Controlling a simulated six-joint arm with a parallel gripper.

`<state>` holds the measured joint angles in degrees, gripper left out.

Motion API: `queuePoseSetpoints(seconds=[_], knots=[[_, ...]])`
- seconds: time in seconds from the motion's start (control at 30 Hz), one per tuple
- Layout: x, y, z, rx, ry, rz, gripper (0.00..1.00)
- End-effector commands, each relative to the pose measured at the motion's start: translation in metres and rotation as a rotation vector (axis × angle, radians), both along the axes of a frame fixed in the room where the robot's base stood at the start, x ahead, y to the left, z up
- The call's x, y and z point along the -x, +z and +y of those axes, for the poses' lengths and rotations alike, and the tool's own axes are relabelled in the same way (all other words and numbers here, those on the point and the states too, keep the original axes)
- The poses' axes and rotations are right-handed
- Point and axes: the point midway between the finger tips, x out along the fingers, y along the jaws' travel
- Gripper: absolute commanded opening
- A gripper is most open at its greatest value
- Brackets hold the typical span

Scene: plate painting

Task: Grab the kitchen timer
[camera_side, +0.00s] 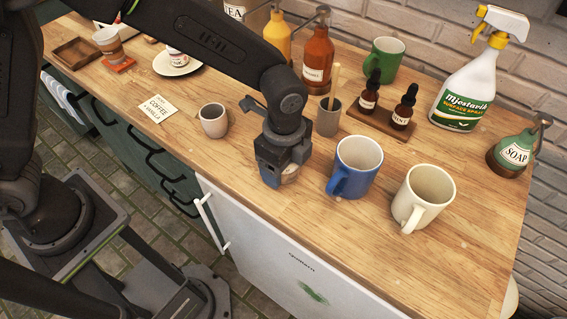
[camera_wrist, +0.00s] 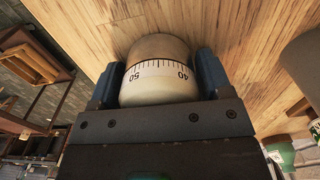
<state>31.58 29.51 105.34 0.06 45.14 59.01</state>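The kitchen timer (camera_wrist: 160,82) is a small round piece with a brown upper part and a cream band with black marks; the numbers 50 and 40 show. In the side view only a small part of the timer (camera_side: 290,173) shows beside my gripper, at the counter surface. My gripper (camera_side: 277,176) points down near the counter's front edge. In the wrist view the fingers of my gripper (camera_wrist: 160,80) stand on both sides of the timer, very close to it. I cannot tell whether both fingers press on it. The timer's lower part is hidden by the gripper body.
A blue mug (camera_side: 357,167) stands close to the right of my gripper, with a cream mug (camera_side: 423,197) beyond. A grey-beige cup (camera_side: 213,121) stands to the left. A grey pot with a wooden stick (camera_side: 328,118) is behind. The counter (camera_side: 300,232) is clear in front right.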

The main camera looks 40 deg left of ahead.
Motion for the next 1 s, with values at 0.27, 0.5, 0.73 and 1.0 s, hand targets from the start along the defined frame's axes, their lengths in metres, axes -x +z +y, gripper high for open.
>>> queuePoseSetpoints(seconds=[0.27, 0.5, 0.73, 1.0], knots=[[0.000, 0.000, 0.000, 0.000, 0.000, 0.000, 0.45], [0.000, 0.001, 0.000, 0.001, 0.000, -0.001, 0.37], [-0.001, 0.008, -0.001, 0.002, 0.000, -0.002, 0.37], [-0.002, 0.047, 0.007, 0.003, 0.003, -0.004, 0.37]])
